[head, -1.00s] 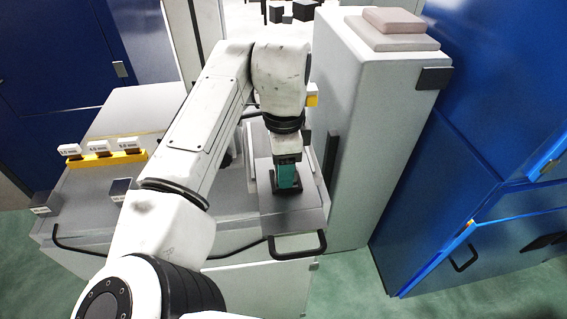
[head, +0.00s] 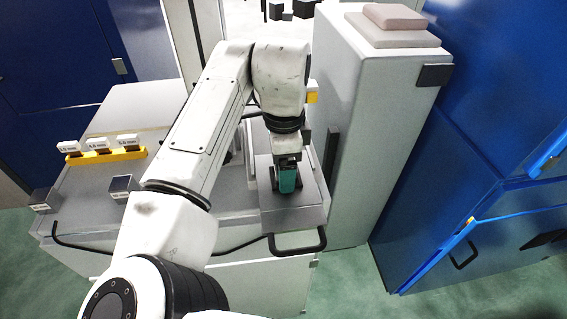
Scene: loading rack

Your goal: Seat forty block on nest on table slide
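My gripper (head: 287,186) points down over the grey slide plate (head: 306,214) that has a black pull handle. A teal part (head: 287,179) shows at the gripper's end, with dark pieces on either side of it. I cannot tell whether the teal part belongs to the gripper or is a held block, or whether the fingers are closed. The nest is not distinguishable; the gripper covers the middle of the plate. A dark cube with a pale label (head: 120,185) stands on the left of the grey table, its label unreadable. Another dark block (head: 43,199) sits at the left corner.
A yellow rack (head: 104,156) with small white labelled tags stands at the table's left. A tall pale cabinet (head: 362,130) rises close to the right of the gripper. Blue cabinets (head: 480,110) stand farther right. The table top is bare around the dark cube.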

